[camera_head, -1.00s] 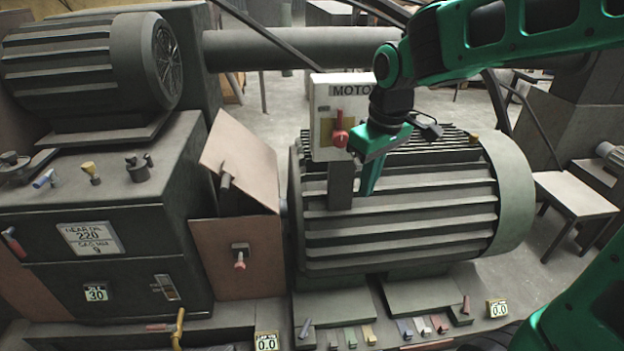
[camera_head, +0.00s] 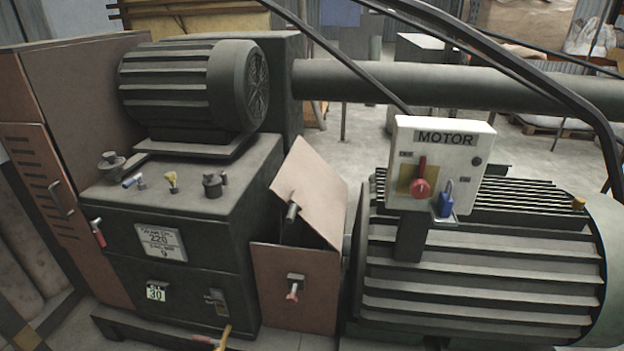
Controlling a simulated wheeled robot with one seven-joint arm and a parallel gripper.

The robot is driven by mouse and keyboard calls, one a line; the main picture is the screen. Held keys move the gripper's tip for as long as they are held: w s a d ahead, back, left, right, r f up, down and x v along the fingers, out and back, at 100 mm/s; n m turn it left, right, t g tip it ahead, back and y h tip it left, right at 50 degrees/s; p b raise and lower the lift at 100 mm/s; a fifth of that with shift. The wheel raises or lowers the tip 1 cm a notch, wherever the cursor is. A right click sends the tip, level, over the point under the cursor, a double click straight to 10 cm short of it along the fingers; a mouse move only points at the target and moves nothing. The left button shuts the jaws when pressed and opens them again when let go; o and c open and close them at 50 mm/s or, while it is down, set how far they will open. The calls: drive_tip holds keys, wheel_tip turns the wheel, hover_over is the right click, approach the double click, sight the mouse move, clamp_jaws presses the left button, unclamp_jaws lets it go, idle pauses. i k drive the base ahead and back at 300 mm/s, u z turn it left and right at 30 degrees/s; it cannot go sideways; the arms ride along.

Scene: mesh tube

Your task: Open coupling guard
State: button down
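The coupling guard (camera_head: 298,283) is a brown sheet-metal box between the dark gear unit and the large ribbed motor. Its upper panel (camera_head: 310,196) slants up towards the back, with a dark triangular gap at its left side. A short dark handle or peg (camera_head: 291,212) sticks out from the slanted panel. A red-tipped latch (camera_head: 294,289) sits on the upright front panel. I cannot tell whether the latch is fastened. The coupling inside is mostly hidden. My gripper and arm are not in view.
A white MOTOR switch box (camera_head: 438,165) with a red knob and blue padlock (camera_head: 446,200) stands before the large motor (camera_head: 480,260). The gear unit (camera_head: 190,245) stands left of the guard.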

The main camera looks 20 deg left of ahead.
sight(311, 190)
drive_tip(key=z, duration=0.05)
drive_tip(key=k, duration=1.1)
drive_tip(key=u, duration=0.95)
drive_tip(key=i, duration=1.35)
drive_tip(key=z, duration=0.05)
